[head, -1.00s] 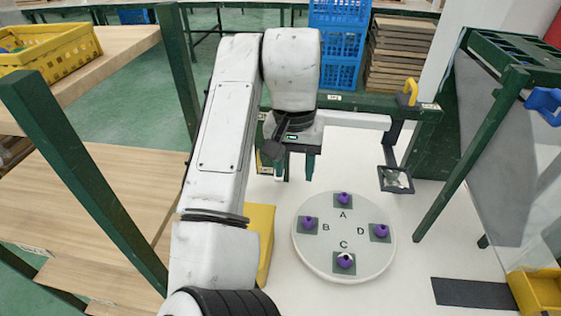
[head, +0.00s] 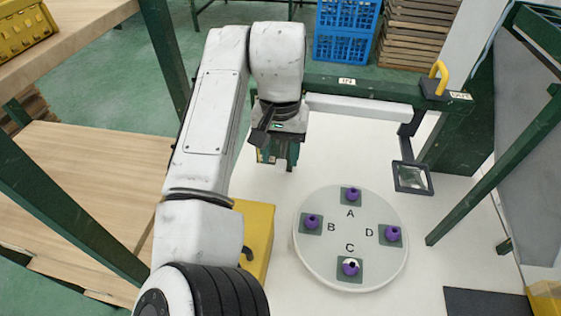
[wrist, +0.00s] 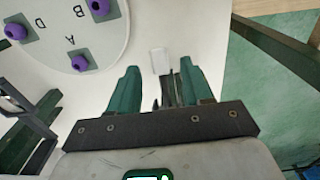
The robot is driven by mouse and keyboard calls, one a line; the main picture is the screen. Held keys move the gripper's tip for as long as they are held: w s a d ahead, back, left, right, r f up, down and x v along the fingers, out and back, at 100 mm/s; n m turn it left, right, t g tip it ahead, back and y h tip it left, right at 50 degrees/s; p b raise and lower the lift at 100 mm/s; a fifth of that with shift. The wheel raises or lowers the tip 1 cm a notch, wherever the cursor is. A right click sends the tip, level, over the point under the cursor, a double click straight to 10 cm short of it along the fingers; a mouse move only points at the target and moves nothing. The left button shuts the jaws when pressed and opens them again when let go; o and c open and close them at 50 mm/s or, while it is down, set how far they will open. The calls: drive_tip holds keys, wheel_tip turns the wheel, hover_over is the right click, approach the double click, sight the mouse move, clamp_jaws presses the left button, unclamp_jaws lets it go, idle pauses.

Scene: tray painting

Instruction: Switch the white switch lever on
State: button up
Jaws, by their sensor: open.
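A small white block, which looks like the white switch lever (wrist: 159,61), shows in the wrist view just beyond and between the fingertips. Dark parts sit below it, between the fingers. I cannot tell whether it is on or off. My gripper (wrist: 160,68) is open, with one green finger on each side of the block, and no contact is visible. In the head view my gripper (head: 280,160) hangs over the far left of the white table, pointing down. My wrist and fingers hide most of the switch there.
A round white tray (head: 322,263) with several purple pieces on green pads lies right of my gripper. A yellow box (head: 257,232) stands nearer. A black square frame (head: 412,178) hangs from a white bar (head: 358,107). A green rail (head: 390,92) runs behind.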

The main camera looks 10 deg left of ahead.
sight(280, 166)
drive_tip(key=shift+f, duration=1.8)
drive_tip(key=shift+c, duration=0.4)
clamp_jaws()
drive_tip(key=shift+r, duration=0.1)
